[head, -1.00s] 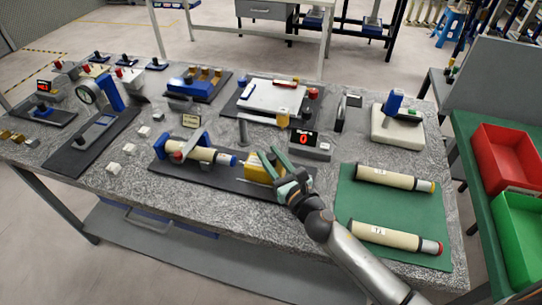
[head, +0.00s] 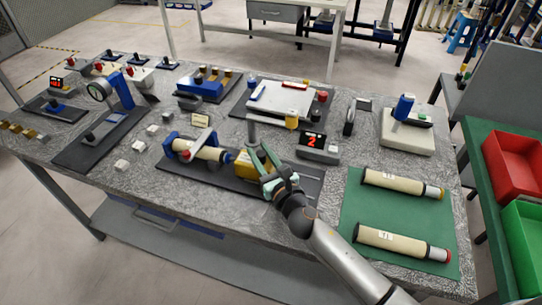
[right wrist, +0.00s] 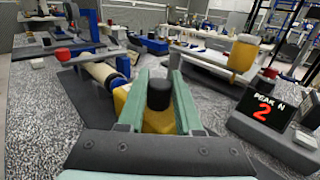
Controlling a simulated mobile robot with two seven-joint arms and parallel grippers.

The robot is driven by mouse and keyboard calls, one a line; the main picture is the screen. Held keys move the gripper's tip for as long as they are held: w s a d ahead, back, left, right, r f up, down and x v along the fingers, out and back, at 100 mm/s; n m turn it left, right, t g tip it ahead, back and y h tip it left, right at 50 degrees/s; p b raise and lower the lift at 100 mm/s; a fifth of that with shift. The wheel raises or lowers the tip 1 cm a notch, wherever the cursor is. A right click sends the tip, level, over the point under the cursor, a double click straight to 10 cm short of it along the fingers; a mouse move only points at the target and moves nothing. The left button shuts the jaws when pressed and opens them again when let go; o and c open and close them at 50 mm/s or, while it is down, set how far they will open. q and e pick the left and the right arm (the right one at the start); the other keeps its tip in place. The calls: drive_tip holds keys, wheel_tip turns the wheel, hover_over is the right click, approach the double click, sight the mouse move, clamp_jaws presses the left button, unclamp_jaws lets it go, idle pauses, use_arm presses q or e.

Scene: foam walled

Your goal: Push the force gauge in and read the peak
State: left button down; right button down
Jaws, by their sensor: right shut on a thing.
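The yellow force gauge (head: 243,167) sits on a dark rail plate (head: 310,184) at the front middle of the table. My right gripper (head: 264,163) has its green fingers on either side of the gauge's black knob (right wrist: 159,94) and is shut on it. A cream tube (head: 211,153) with a blue end lies in a blue clamp (head: 171,141) left of the gauge. The gauge is close to the blue end; I cannot tell whether they touch. The display (head: 312,142) shows a red 2; in the right wrist view (right wrist: 266,107) it reads PEAK N 2. My left gripper is not in view.
Two cream tubes (head: 400,184) lie on a green mat (head: 360,210) at right. Red (head: 515,165) and green bins are at the far right. Several small white blocks lie left of the clamp.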

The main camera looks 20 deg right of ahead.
drive_tip(key=shift+a, duration=0.1)
drive_tip(key=c, duration=0.6)
unclamp_jaws()
drive_tip(key=s, duration=0.4)
drive_tip(key=s+d+b, duration=0.1)
drive_tip(key=s, duration=0.3)
drive_tip(key=s+d, duration=0.1)
drive_tip(key=s, duration=0.3)
drive_tip(key=shift+s+d, duration=0.15)
drive_tip(key=shift+d, duration=0.1)
idle(0.5)
